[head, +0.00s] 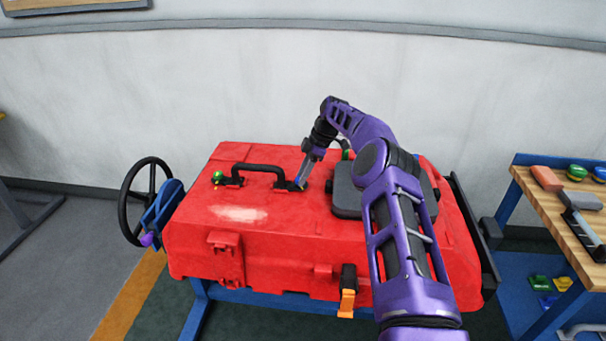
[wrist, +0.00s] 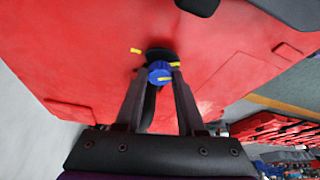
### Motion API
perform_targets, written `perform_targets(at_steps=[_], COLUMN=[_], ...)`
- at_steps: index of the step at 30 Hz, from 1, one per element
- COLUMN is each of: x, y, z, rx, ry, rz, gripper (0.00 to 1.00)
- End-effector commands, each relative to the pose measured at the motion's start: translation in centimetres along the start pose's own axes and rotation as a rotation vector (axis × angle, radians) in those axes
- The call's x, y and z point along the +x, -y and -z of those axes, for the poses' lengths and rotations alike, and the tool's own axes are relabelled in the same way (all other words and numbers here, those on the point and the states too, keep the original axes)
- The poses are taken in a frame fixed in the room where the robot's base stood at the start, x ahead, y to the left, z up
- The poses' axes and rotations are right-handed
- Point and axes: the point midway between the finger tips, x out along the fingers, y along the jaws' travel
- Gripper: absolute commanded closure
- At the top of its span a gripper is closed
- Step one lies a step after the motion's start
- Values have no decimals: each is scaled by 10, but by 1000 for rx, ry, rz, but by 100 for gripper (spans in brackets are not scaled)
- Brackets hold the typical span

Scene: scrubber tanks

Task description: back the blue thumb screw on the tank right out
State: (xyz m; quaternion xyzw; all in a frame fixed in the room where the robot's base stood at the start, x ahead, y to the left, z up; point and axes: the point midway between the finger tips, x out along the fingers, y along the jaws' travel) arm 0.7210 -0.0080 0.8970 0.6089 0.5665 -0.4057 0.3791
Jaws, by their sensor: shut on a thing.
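The blue thumb screw (wrist: 160,72) shows in the wrist view at the end of a black handle on the red tank, with yellow marks beside it. My gripper (wrist: 158,76) is shut on the screw, one finger on each side of its head. In the head view my gripper (head: 300,183) reaches down to the right end of the black handle (head: 262,170) on top of the red tank (head: 200,240). The screw is mostly hidden there by the fingers. Its threads and seat cannot be made out.
A green knob (head: 218,176) sits at the handle's left end. A dark lid (head: 346,198) lies right of my gripper, close to my arm. A black handwheel (head: 124,200) stands left of the tank. A wooden bench (head: 560,205) with tools is at the right.

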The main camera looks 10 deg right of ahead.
Motion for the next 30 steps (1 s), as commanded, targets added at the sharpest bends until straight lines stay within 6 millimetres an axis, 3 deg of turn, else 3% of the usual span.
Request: perform_targets(at_steps=[30], x=[4], y=[0], z=[-2], rx=[-99], ry=[3], rz=[49], gripper=[100])
